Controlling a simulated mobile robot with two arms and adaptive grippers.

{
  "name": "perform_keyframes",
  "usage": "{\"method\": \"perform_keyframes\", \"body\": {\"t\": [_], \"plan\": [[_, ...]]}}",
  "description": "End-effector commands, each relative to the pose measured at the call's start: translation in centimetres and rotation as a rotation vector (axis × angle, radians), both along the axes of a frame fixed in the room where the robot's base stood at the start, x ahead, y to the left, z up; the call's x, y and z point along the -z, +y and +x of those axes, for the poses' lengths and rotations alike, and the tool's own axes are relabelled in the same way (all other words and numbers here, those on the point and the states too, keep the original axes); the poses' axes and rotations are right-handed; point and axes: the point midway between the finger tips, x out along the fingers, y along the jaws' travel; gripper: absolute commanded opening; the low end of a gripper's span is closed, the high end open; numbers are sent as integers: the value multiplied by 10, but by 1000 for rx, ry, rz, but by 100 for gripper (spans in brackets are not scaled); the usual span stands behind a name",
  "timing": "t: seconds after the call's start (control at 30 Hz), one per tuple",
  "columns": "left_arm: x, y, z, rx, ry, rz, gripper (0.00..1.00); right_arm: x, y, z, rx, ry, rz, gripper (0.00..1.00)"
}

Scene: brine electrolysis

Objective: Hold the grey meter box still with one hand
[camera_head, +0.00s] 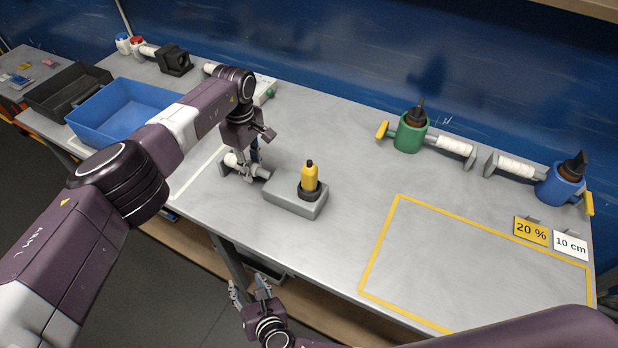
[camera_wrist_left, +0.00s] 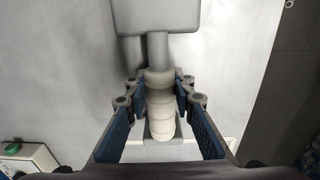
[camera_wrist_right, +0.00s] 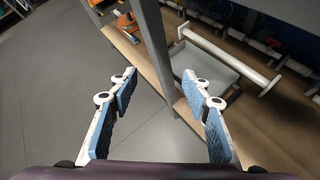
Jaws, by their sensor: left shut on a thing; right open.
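The grey meter box (camera_head: 290,203) lies on the bench near its front edge. A yellow bottle-like piece with a dark tip (camera_head: 309,178) stands upright in a black ring on top of it. A rod with a white ribbed handle (camera_wrist_left: 161,108) extends from the box. My left gripper (camera_head: 246,172) is shut on this handle from above; in the left wrist view its fingers (camera_wrist_left: 160,90) flank it, with the box (camera_wrist_left: 156,14) beyond. My right gripper (camera_head: 248,289) is open and empty, off the bench's front edge; in the right wrist view its fingertips (camera_wrist_right: 159,76) are wide apart.
A yellow-outlined area (camera_head: 470,265) is empty on the right. Green (camera_head: 410,135) and blue (camera_head: 560,188) holders with dark bottles stand at the back. A blue bin (camera_head: 105,118) stands left. A table leg (camera_wrist_right: 155,45) is near my right gripper.

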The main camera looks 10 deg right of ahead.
Motion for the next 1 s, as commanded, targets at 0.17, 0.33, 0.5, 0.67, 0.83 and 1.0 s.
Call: {"method": "perform_keyframes", "body": {"t": [0.17,0.33,0.5,0.67,0.83,1.0], "plan": [[-1,0,0,0,-1,-1,0,-84,29,23,-69,-292,-162,44],[0,0,0,0,-1,-1,0,-168,48,29,-74,-553,-287,44],[0,0,0,0,-1,-1,0,-249,37,34,79,-739,-370,44],[0,0,0,0,-1,-1,0,-276,-31,54,436,-676,-360,44],[0,0,0,0,-1,-1,0,-284,-89,51,728,-597,-350,44],[0,0,0,0,-1,-1,0,-286,-116,42,878,-553,-346,44]]}}
